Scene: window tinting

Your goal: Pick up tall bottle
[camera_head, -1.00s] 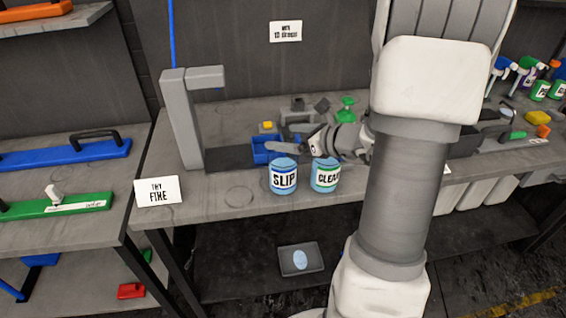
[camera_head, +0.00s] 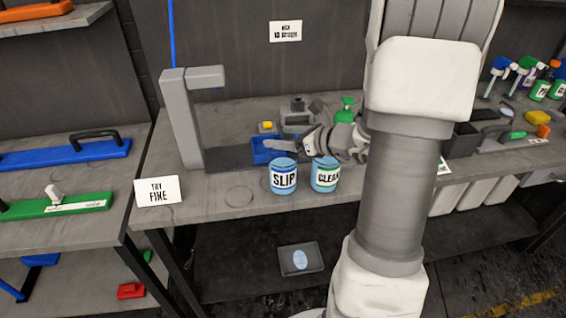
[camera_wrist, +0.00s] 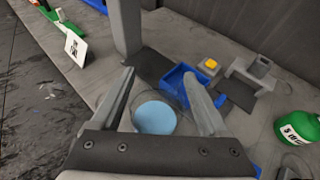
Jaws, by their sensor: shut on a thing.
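The light blue SLIP bottle (camera_head: 283,179) stands upright on the bench near its front edge. The similar CLEAN bottle (camera_head: 325,177), with a green-edged label, stands right beside it. My gripper (camera_head: 280,150) reaches in from the right, level with the bottle tops. In the wrist view, a round light blue top (camera_wrist: 155,118) lies between the two fingers of my gripper (camera_wrist: 160,78); I take it as the SLIP bottle's. The fingers are shut on it. The near finger is hard to make out in the head view. A green bottle (camera_head: 346,110) stands behind; it also shows in the wrist view (camera_wrist: 297,127).
A grey post (camera_head: 183,120) stands left of the bottles. A blue tray (camera_head: 262,152) and a yellow-topped block (camera_head: 267,127) lie behind them. A white sign (camera_head: 158,190) stands at the bench's left corner. Bare bench lies left of the SLIP bottle.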

